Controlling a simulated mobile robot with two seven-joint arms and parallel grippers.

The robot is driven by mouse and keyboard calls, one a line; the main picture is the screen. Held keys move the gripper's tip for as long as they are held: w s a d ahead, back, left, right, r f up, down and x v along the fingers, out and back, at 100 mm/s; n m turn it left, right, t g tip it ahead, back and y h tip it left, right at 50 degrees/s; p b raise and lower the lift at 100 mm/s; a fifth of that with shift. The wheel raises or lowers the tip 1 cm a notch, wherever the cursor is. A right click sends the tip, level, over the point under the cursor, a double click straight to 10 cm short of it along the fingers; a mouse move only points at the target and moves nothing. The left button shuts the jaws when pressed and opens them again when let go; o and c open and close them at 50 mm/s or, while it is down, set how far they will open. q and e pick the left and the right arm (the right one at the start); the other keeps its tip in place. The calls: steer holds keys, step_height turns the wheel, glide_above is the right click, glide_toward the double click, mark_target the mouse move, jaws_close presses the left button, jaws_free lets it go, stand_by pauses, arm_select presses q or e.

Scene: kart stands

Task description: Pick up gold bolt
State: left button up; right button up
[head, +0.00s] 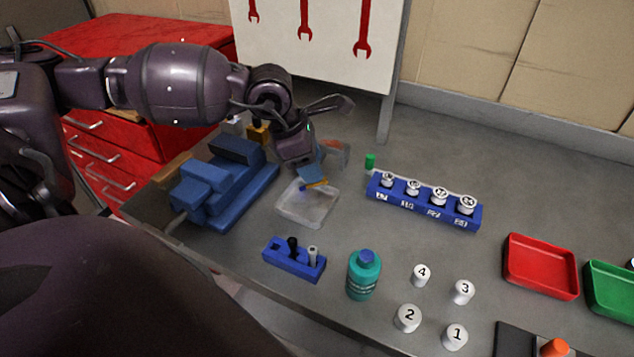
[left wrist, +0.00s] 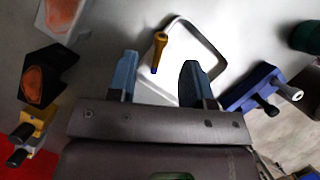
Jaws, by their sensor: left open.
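The gold bolt (left wrist: 160,45) shows in the left wrist view with a gold head and shaft and a dark bluish tip. It lies over the clear tray (left wrist: 213,45), in the gap between my left fingers and touching neither that I can see. In the head view the bolt (head: 317,184) is a small gold patch at the fingertips, partly hidden. The tray (head: 305,212) sits on the grey table below the gripper. My left gripper (head: 313,176) is open and points down over the tray; its blue fingers (left wrist: 159,72) show in the wrist view. My right gripper is not in view.
A blue vise (head: 215,190) stands left of the tray. A blue holder (head: 293,262) and a teal bottle (head: 363,278) stand in front. A blue rack (head: 425,205), numbered white cylinders and a red tray (head: 540,266) lie to the right. A tool board (head: 320,40) stands behind.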

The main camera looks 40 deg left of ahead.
arm_select(q)
steer(key=b+x, duration=0.1)
steer(key=x, duration=0.3)
steer(key=shift+w+d+f, duration=0.1)
steer(key=shift+w+f, duration=0.05)
steer(key=shift+f, duration=0.15)
jaws_close()
